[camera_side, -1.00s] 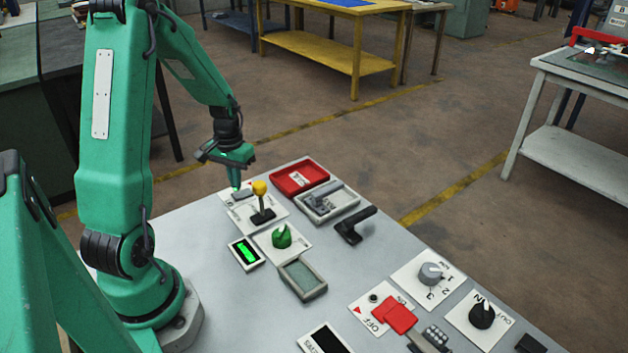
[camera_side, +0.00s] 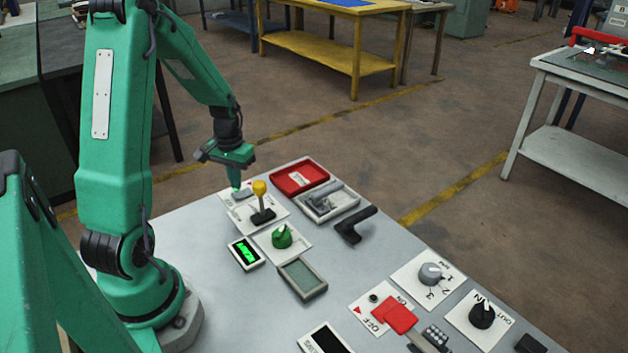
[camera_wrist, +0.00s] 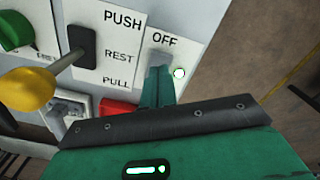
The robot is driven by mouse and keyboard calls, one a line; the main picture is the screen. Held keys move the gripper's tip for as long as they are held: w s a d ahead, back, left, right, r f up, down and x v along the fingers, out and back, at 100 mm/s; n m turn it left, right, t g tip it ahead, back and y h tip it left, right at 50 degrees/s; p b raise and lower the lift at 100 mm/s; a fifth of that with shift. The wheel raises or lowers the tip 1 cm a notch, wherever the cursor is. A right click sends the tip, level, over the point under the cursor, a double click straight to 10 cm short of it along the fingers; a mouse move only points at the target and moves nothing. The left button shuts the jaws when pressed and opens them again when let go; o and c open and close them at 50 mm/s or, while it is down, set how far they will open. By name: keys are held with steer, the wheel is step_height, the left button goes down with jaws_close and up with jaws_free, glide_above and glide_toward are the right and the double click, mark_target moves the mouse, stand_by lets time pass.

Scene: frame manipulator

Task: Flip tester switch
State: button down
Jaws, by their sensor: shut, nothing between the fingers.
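The tester switch (camera_wrist: 160,58) is a grey rocker on a white plate, just below the word OFF in the wrist view. It also shows as a small grey block (camera_side: 243,194) at the panel's far left corner in the side view. My gripper (camera_wrist: 157,78) is shut and empty, its green fingertips pointing down at the near end of the rocker. The fingers hide part of the rocker, and I cannot tell whether they touch it. In the side view my gripper (camera_side: 235,187) is right over that plate. A small round light (camera_wrist: 179,73) sits beside the fingertips.
A yellow-knobbed lever (camera_side: 260,188) stands upright close to my gripper, marked PUSH, REST and PULL. A green knob (camera_side: 281,236) and a small display (camera_side: 246,253) lie nearer. A red tray (camera_side: 299,178) is to the right.

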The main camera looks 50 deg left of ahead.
mark_target(240, 195)
steer(key=shift+f, duration=1.25)
stand_by(1.2)
steer(key=shift+r, duration=3.55)
steer(key=d+r+m+t+y, duration=0.1)
steer(key=d+r+m+t, duration=0.15)
steer(key=d+r, duration=0.9)
steer(key=s+d+r+m+t, duration=0.1)
steer(key=s+d+r, duration=0.1)
steer(key=d, duration=0.4)
steer(key=s+d+r+m+t+h, duration=0.1)
steer(key=s+d+r+m+t, duration=0.1)
steer(key=s+d, duration=0.3)
steer(key=shift+s+d+r, duration=0.15)
steer(key=shift+d+r, duration=0.3)
steer(key=shift+d, duration=0.2)
steer(key=shift+m, duration=0.25)
